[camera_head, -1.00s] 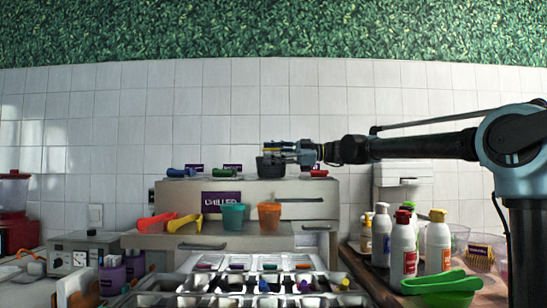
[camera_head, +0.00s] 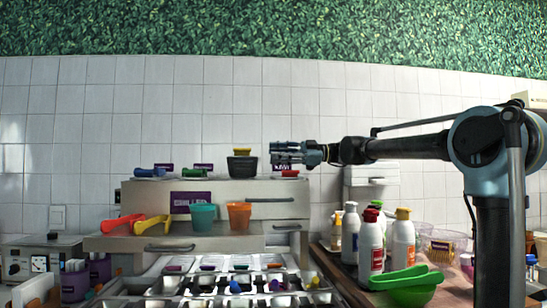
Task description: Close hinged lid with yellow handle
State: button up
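The yellow handle (camera_head: 242,151) sits at the top of a dark piece (camera_head: 242,166) that stands up from the top of the grey counter unit, between the green and red handles. The dark piece looks like a raised lid, but its hinge cannot be made out. My gripper (camera_head: 273,153) is just right of it, at about the same height, pointing left. A small gap shows between them in the picture; their depth relation is unclear. The gripper holds nothing that I can see, and its finger gap is too small to judge.
A blue handle (camera_head: 150,172), a green handle (camera_head: 203,167) and a red handle (camera_head: 290,173) lie low on the same top. Orange and teal cups (camera_head: 202,218) stand on the ledge below.

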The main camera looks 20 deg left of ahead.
jog(key=c, duration=0.6)
jog(key=shift+w+a+r+m, duration=0.15)
jog(key=shift+w+r+m, duration=0.05)
jog(key=shift+m, duration=0.1)
grip_shut()
jog(key=w+a+r+m+g+h, duration=0.2)
jog(key=w+a+r+m, duration=0.4)
jog(key=m, duration=0.6)
jog(key=m+h, duration=0.1)
jog(key=m, duration=0.4)
send_over(243, 163)
jog(key=w, duration=0.3)
jog(key=shift+d+f+g, duration=0.3)
jog(key=shift+f, duration=0.25)
jog(key=shift+s+d+f, duration=0.45)
jog(key=shift+s+d, duration=0.05)
jog(key=shift+s, duration=0.1)
jog(key=shift+s+d+f, duration=0.35)
jog(key=shift+s+f, duration=0.2)
jog(key=shift+s, duration=0.2)
